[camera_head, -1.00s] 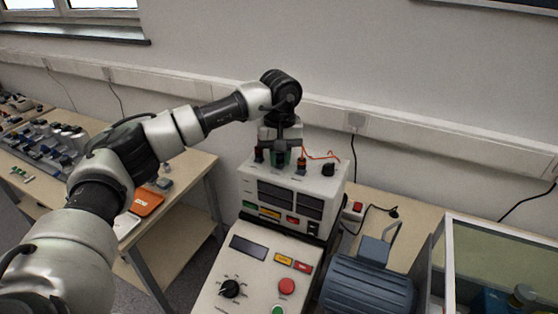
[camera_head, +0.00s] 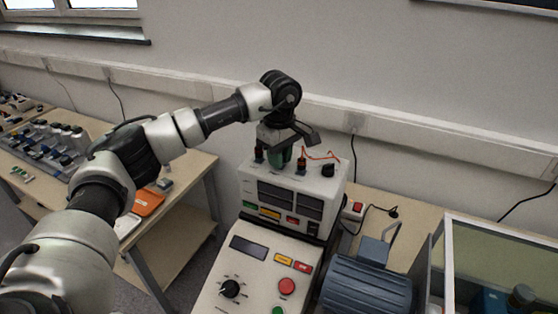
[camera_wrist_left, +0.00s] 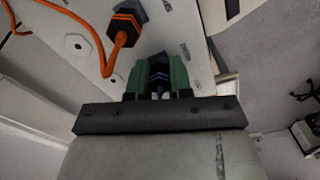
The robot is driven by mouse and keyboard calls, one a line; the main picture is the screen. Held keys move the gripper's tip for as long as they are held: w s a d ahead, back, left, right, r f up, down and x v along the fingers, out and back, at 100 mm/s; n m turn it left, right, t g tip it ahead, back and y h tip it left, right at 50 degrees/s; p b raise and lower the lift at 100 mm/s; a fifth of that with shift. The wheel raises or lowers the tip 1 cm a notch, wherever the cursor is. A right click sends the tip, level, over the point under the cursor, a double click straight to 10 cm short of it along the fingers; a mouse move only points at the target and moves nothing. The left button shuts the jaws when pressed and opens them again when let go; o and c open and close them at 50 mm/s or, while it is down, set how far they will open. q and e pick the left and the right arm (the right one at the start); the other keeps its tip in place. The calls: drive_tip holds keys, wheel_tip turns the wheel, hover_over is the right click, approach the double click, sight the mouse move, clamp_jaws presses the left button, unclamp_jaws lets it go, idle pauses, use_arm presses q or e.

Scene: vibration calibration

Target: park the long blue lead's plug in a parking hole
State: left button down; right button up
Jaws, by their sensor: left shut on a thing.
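My left gripper (camera_head: 279,160) is over the top of the white instrument box (camera_head: 330,190), pointing down. In the left wrist view its green fingers (camera_wrist_left: 161,80) are closed around a dark plug with blue bands (camera_wrist_left: 158,72). The plug's lower end is hidden, so I cannot tell whether it sits in a socket or is clear of the panel. An orange-banded plug (camera_wrist_left: 125,24) with an orange lead stands in the panel nearby. A pale hexagonal fitting with a dark centre (camera_wrist_left: 77,45) lies beside that lead. The right gripper is not in view.
A sloped control panel (camera_head: 255,270) is in front. A grey motor (camera_head: 367,287) and a glass-sided case (camera_head: 500,250) stand to the right.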

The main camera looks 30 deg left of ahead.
use_arm(q)
drive_tip(key=n, duration=0.4)
idle(0.3)
drive_tip(key=shift+n, duration=1.1)
drive_tip(key=shift+n, duration=1)
drive_tip(key=shift+r+p, duration=0.55)
